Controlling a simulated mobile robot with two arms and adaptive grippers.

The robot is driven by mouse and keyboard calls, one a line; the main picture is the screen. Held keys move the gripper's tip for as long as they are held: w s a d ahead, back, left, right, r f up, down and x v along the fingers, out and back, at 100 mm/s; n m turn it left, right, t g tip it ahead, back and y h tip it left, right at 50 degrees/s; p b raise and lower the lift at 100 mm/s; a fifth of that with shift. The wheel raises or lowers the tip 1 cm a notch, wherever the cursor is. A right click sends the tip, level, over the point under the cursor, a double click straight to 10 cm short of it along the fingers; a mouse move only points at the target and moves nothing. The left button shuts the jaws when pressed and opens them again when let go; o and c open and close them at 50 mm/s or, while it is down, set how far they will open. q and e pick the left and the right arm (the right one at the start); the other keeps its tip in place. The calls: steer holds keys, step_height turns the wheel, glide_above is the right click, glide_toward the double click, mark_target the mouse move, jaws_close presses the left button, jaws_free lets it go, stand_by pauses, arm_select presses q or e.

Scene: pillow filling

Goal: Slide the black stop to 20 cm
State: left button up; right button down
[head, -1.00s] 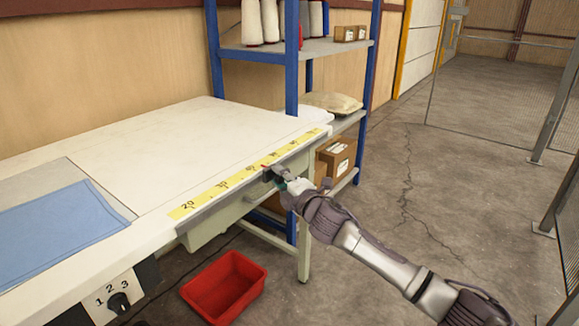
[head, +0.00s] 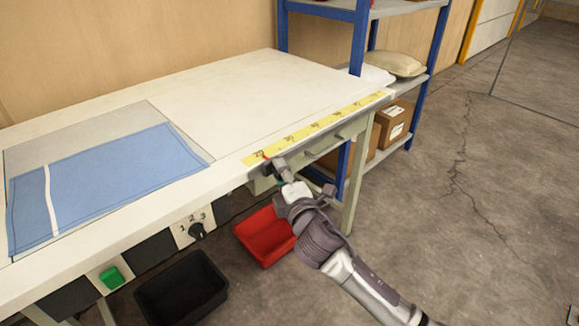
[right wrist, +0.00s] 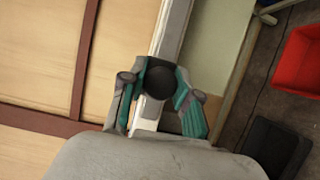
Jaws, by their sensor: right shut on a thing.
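The black stop (right wrist: 159,82) shows in the right wrist view as a dark round knob between the teal fingers of my right gripper (right wrist: 158,95). In the head view, my right gripper (head: 275,169) is shut on the stop at the table's front edge, hiding most of it. The yellow scale (head: 318,125) runs along that edge, with its 20 mark at the left end. A small red pointer shows beside the stop, close to the 20 mark and slightly to its right. My left gripper is not in view.
The white table (head: 255,88) holds a blue fabric piece (head: 110,180) at left. A dial (head: 197,231) and a green button (head: 111,277) sit on its front. A red bin (head: 262,238) and a black bin (head: 182,289) stand below. A blue shelf (head: 360,60) stands behind.

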steer(key=shift+s+a+f, duration=0.15)
steer(key=shift+a, duration=0.1)
steer(key=c, duration=0.8)
jaws_free()
steer(key=shift+s, duration=0.1)
steer(key=v, duration=1.2)
steer(key=shift+d, duration=0.1)
